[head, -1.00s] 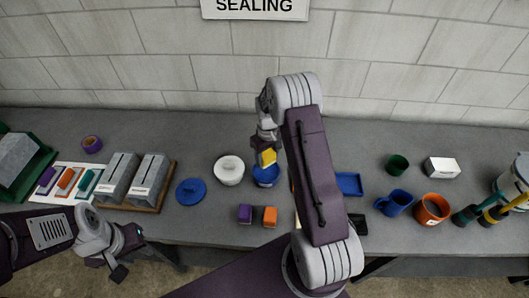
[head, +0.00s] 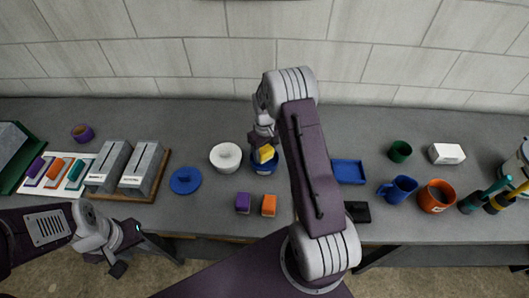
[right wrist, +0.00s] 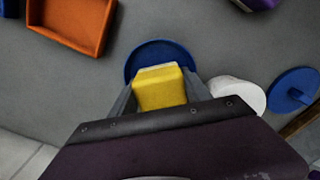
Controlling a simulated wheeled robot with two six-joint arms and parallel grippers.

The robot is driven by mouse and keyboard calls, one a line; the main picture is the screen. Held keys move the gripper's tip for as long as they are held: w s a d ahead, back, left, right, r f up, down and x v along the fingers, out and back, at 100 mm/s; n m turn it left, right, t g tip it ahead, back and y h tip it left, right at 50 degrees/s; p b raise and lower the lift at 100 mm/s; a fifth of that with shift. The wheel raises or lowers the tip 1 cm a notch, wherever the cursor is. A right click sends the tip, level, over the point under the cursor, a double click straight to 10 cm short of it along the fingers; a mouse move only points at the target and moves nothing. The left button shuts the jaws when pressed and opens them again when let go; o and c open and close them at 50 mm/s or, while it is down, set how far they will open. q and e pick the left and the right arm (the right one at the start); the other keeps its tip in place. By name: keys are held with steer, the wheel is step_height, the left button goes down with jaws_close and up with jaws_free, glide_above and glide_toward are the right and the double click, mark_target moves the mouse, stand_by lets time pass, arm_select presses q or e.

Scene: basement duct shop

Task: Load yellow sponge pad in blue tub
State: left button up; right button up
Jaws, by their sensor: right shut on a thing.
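The yellow sponge pad (head: 264,153) is held in my right gripper (head: 262,146), directly over the blue tub (head: 263,169). In the right wrist view the sponge pad (right wrist: 160,90) sits between the two grey fingers, with a pale strip along its far edge. The round blue tub (right wrist: 150,47) shows behind and around it; its near side is hidden. I cannot tell whether the pad is inside the rim or just above it. My left gripper (head: 128,249) is open and empty in front of the table's front edge at the left.
Purple (head: 242,203) and orange (head: 268,205) blocks sit in front. A blue tray (head: 348,172) is right of my arm. An orange tray (right wrist: 72,22) shows in the wrist view.

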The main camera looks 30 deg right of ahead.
mark_target(265, 149)
steer(key=shift+f+b, duration=0.3)
steer(key=shift+f, duration=0.15)
stand_by(0.8)
steer(key=shift+s+f, duration=0.1)
stand_by(0.9)
step_height(265, 149, up, 7)
steer(key=p, duration=0.6)
stand_by(0.6)
